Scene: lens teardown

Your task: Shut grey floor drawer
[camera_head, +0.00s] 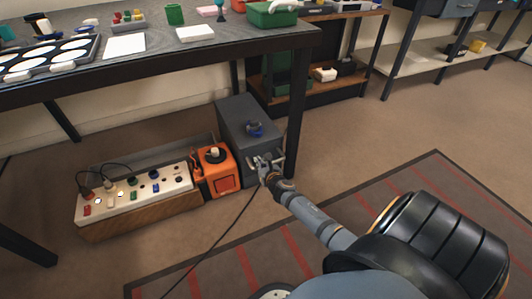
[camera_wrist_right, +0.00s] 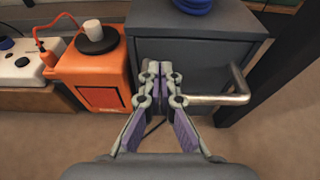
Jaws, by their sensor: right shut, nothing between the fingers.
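The grey floor drawer unit (camera_head: 236,118) stands on the floor under the table; its dark grey front (camera_wrist_right: 196,62) fills the middle of the right wrist view. A metal bar handle (camera_wrist_right: 222,97) sticks out from the front's right side. I cannot tell whether a gap remains around the front. My right gripper (camera_head: 266,163) is low at the front of the unit. In the right wrist view the gripper (camera_wrist_right: 160,72) has its fingers together, empty, before the front and left of the handle; touching is unclear. My left gripper is not in view.
An orange box (camera_wrist_right: 92,68) stands close on the unit's left, with a white switch panel (camera_head: 135,193) beyond. A blue coiled thing (camera_head: 255,128) lies on the unit. A dark table leg (camera_head: 296,110) rises at its right. Open floor (camera_head: 350,140) lies to the right.

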